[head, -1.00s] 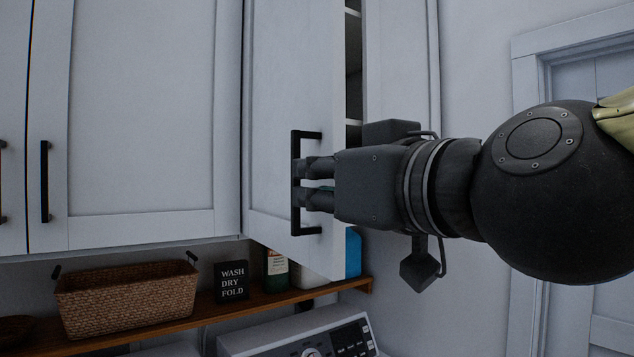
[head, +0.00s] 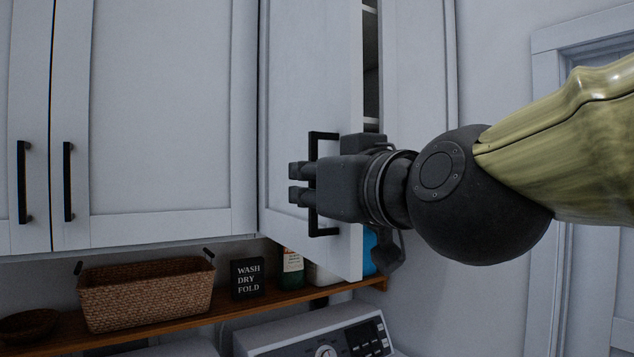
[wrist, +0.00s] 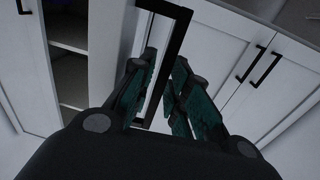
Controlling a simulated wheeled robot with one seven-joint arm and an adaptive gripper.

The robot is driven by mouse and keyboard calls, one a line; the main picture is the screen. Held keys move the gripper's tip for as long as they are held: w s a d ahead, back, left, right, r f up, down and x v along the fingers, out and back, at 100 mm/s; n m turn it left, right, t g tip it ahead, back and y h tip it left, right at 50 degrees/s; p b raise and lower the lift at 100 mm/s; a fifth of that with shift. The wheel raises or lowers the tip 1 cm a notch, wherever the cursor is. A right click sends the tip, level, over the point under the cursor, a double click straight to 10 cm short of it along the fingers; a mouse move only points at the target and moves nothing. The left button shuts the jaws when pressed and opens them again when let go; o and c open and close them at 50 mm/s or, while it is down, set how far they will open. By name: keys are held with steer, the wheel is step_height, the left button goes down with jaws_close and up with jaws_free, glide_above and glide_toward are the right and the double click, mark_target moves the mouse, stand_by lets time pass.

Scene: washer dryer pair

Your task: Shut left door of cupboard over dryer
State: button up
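The left door (head: 312,70) of the cupboard over the dryer is white and stands partly open, its free right edge swung out. The dark gap with shelves (head: 371,70) shows beside it. Its black bar handle (head: 323,232) is by that edge and also shows in the wrist view (wrist: 180,32). My gripper (head: 300,183) is at the handle, its fingertips reaching left past the bar. In the wrist view the fingers (wrist: 160,95) are apart, with the bar running between them. Whether a pad touches the bar is unclear.
The right cupboard door (head: 418,60) appears shut. Shut cupboard doors (head: 160,110) are at the left. Below, a wooden shelf (head: 235,307) holds a wicker basket (head: 150,295), a black sign (head: 247,279) and bottles (head: 291,268). The dryer's control panel (head: 310,340) is underneath.

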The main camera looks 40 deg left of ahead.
jaws_close()
steer(key=shift+w+d, duration=0.1)
